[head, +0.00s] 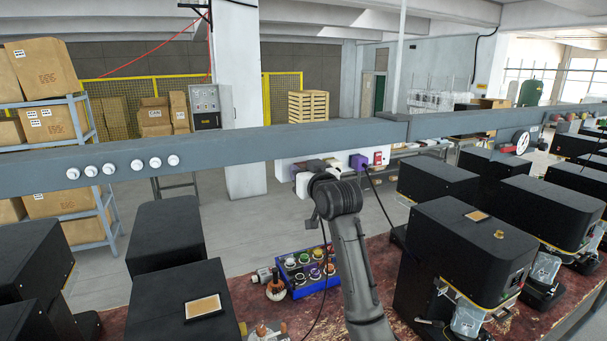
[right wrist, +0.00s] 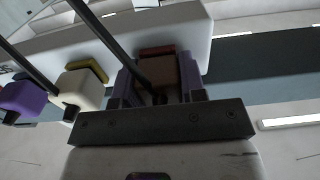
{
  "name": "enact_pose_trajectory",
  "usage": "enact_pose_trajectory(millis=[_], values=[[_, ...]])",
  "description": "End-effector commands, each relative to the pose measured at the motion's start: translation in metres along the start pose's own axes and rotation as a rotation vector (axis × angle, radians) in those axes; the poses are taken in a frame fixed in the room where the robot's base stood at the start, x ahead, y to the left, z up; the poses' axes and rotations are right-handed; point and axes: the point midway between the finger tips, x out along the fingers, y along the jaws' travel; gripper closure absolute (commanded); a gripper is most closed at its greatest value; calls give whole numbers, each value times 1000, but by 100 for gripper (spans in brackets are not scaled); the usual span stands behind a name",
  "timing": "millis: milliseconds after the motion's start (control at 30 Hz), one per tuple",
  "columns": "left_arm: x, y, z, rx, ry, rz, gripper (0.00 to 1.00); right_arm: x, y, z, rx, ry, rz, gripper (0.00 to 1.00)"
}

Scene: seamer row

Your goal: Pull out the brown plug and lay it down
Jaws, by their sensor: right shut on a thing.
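The brown plug (right wrist: 168,76) is between the two fingers of my right gripper (right wrist: 160,94) in the right wrist view, and the gripper is shut on it. A red socket face (right wrist: 157,50) shows right behind the plug, on a white socket box (right wrist: 185,30). I cannot tell whether the plug is still seated. A dark cable runs from the plug to the upper left. In the head view my right arm reaches up to the white socket box (head: 287,169) under the grey beam, and its wrist hides the brown plug. My left gripper is not in view.
A cream plug (right wrist: 80,86) and a purple plug (right wrist: 22,98) with cables are beside the brown one. The grey beam (head: 240,144) crosses above. A blue box with coloured knobs (head: 308,272) stands on the red-brown bench (head: 385,257), among black machines (head: 455,240).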

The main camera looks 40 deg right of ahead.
Motion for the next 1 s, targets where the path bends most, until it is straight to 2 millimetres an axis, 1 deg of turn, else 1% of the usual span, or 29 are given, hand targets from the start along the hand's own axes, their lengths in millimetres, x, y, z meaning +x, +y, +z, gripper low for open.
enact_pose_trajectory(millis=[400, 1000], values=[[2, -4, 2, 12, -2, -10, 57, -13, 0, -1, 0, 3, 0, 100], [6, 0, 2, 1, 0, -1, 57, -36, 0, 0, 0, 2, 0, 100]])
